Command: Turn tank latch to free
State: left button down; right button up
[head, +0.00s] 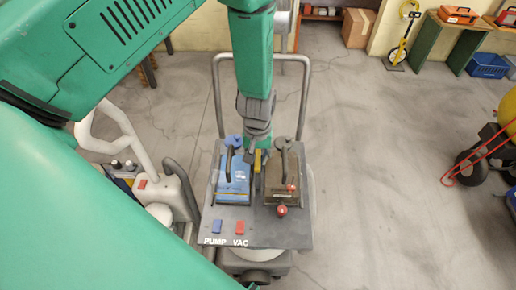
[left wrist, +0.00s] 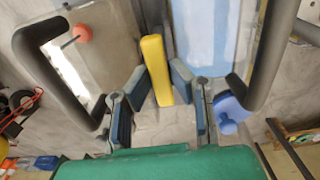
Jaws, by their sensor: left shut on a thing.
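A yellow latch bar (head: 258,160) stands in the gap between a blue box (head: 234,187) and a brown box (head: 280,181) on a grey panel (head: 262,228). In the left wrist view the yellow latch (left wrist: 156,68) is upright and slightly tilted between the fingers. My left gripper (head: 257,148) comes down from above, shut on the latch; its fingers also show in the left wrist view (left wrist: 160,84). In the head view, my gripper hides part of the latch. My right gripper is not in view.
Each box has a dark handle. A blue knob (head: 233,141) stands beside my gripper, and red balls (head: 282,210) sit on the brown box side. Blue (head: 217,226) and red (head: 240,227) switches are at the panel's front.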

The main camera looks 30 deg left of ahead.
aim_at(258, 158)
pick_arm(q)
jog(key=shift+w+a+r, duration=0.1)
jog(key=shift+w+r, duration=0.05)
jog(key=shift+w, duration=0.2)
jog(key=c, duration=1.5)
grip_release()
jog(key=shift+s, duration=0.1)
jog(key=shift+r, duration=0.35)
notch_tip(258, 158, up, 11)
